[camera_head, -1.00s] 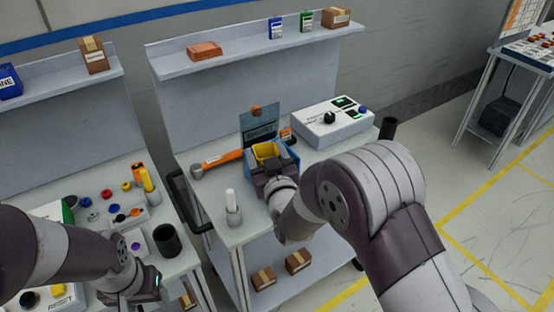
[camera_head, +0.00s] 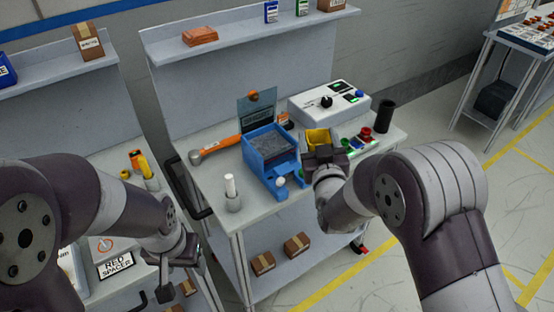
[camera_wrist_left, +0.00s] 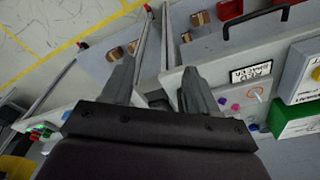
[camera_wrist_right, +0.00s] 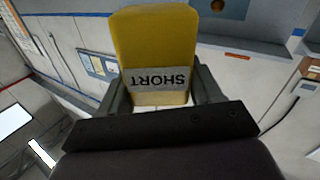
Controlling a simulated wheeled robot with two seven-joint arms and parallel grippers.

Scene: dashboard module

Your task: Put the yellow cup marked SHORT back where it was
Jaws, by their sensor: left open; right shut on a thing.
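The yellow cup marked SHORT (camera_wrist_right: 155,45) is held between the fingers of my right gripper (camera_wrist_right: 165,95); its label reads upside down in the right wrist view. In the head view the yellow cup (camera_head: 318,138) is over the right part of the middle bench, right of the blue bin (camera_head: 268,150). I cannot tell how high it is above the bench. The blue bin holds a grey mass. My left gripper (camera_wrist_left: 150,80) is open and empty, near the left bench's right edge in the head view (camera_head: 178,262).
A white control box (camera_head: 330,103), a dark cylinder (camera_head: 385,116) and small red, blue and green parts (camera_head: 365,135) stand near the cup. An orange-handled tool (camera_head: 216,148) and a white stick in a grey holder (camera_head: 232,195) are left of the bin.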

